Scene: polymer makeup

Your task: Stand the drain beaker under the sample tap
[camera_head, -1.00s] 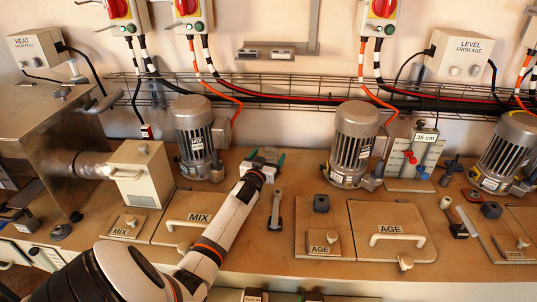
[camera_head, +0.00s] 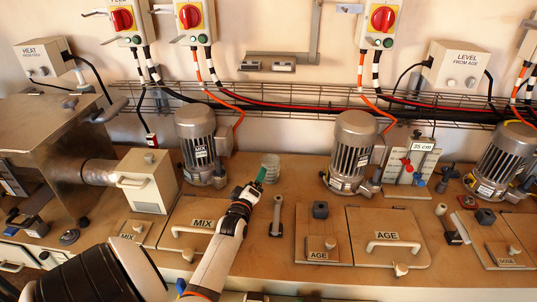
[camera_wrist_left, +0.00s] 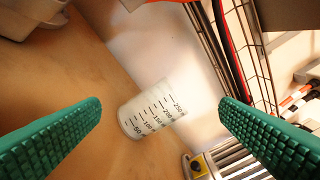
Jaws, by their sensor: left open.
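The drain beaker (camera_head: 270,168) is a small clear-white beaker standing upright on the bench between the MIX and AGE motors. It also shows in the left wrist view (camera_wrist_left: 152,108), with a printed volume scale, between and beyond the green fingers. My left gripper (camera_head: 258,178) is just in front of the beaker in the head view, its green fingers seen nearly edge-on. In the left wrist view the fingers (camera_wrist_left: 160,122) are wide apart with nothing between their tips. I cannot make out which fitting is the sample tap. My right gripper is not in view.
The MIX motor (camera_head: 197,140) stands left of the beaker and the AGE motor (camera_head: 352,145) right of it. A wire cable tray (camera_head: 290,100) runs along the wall behind. A small lever post (camera_head: 277,215) stands in front. The MIX and AGE hatch lids (camera_head: 385,235) have raised handles.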

